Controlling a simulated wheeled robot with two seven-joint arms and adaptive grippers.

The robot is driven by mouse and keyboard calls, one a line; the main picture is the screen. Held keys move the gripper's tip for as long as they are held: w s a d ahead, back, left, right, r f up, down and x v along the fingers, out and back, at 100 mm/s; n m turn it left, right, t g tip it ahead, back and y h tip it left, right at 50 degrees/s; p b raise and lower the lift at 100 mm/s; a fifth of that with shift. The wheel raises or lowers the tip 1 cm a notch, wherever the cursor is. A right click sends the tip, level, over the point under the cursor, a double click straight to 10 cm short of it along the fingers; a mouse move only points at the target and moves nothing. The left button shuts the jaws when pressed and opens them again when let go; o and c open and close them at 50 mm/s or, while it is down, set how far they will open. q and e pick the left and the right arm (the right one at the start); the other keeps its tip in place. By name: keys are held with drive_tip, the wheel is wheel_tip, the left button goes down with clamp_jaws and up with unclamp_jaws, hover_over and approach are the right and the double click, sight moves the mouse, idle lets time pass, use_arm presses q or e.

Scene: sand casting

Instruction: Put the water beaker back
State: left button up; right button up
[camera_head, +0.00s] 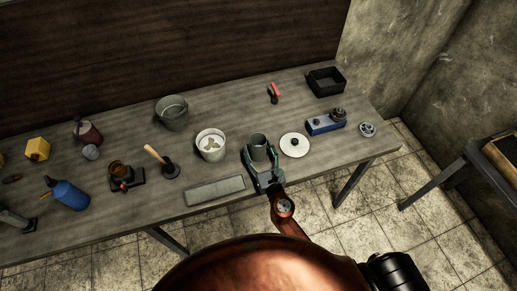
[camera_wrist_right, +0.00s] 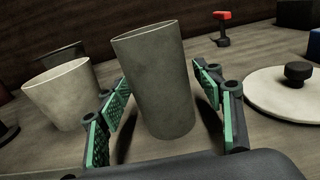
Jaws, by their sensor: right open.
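The water beaker appears to be the grey cylindrical cup (camera_head: 258,142) standing on the table near its front edge; no label shows. My right gripper (camera_head: 262,165) is open around it, one finger on each side. In the right wrist view the grey cup (camera_wrist_right: 157,85) stands upright between the green-padded fingers of my right gripper (camera_wrist_right: 158,112), with a gap visible on both sides. Whether it holds water cannot be seen. My left gripper is not in view.
A pale bucket (camera_head: 211,145) with white contents stands left of the cup, and a round white lid (camera_head: 294,145) lies close right. A flat grey slab (camera_head: 215,190) lies front left. A blue box (camera_head: 325,124) stands farther right. A metal bucket (camera_head: 172,112) stands behind.

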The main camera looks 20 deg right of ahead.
drive_tip(key=shift+r, duration=0.2)
drive_tip(key=s, duration=0.5)
drive_tip(key=s+b, duration=0.1)
drive_tip(key=s, duration=0.5)
drive_tip(key=shift+d+f, duration=0.15)
drive_tip(key=shift+f, duration=0.05)
drive_tip(key=shift+s+r, duration=0.15)
drive_tip(key=shift+s, duration=0.4)
